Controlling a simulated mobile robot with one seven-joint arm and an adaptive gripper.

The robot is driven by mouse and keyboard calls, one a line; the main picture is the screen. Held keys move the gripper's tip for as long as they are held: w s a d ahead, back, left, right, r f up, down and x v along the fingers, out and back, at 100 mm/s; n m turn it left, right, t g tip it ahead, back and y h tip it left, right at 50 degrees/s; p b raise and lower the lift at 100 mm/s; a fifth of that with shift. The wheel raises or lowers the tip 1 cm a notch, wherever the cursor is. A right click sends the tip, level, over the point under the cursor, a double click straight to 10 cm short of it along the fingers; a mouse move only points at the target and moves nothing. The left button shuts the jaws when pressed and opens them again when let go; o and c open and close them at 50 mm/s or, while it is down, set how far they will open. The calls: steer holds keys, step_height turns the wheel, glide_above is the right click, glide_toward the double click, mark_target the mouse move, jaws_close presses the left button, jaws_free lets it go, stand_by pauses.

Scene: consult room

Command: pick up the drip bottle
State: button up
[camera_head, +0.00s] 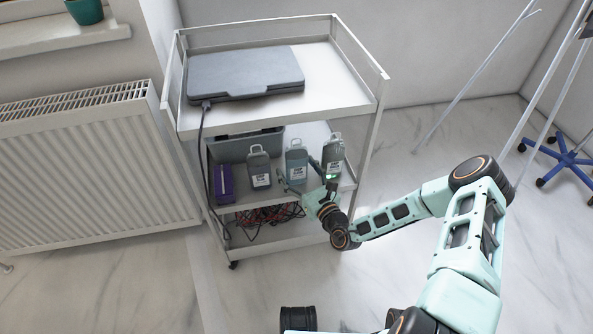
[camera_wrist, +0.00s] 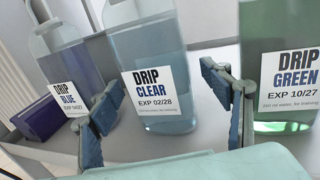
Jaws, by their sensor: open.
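Three drip bottles stand upright in a row on the cart's middle shelf. The left one, labelled DRIP BLUE (camera_head: 260,172), is dark blue in the wrist view (camera_wrist: 72,75). The middle one, DRIP CLEAR (camera_head: 297,164), shows pale blue in the wrist view (camera_wrist: 143,50). The right one, DRIP GREEN (camera_head: 333,158), is green and cut off at the wrist view's right edge (camera_wrist: 275,30). My gripper (camera_head: 308,187) is open and empty in front of the row. In the wrist view its fingers (camera_wrist: 160,92) frame the clear bottle, the right finger overlapping the green bottle's edge. Contact cannot be told.
A purple box (camera_head: 223,184) stands left of the bottles, with a grey bin (camera_head: 232,148) behind. The top shelf (camera_head: 335,80) holds a grey case (camera_head: 245,72) with a hanging cable. Red and black cables (camera_head: 262,216) fill the bottom shelf. A radiator (camera_head: 80,170) is left.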

steer(key=shift+w, duration=0.1)
steer(key=shift+c, duration=0.2)
steer(key=c, duration=1.6)
steer(key=shift+r, duration=0.15)
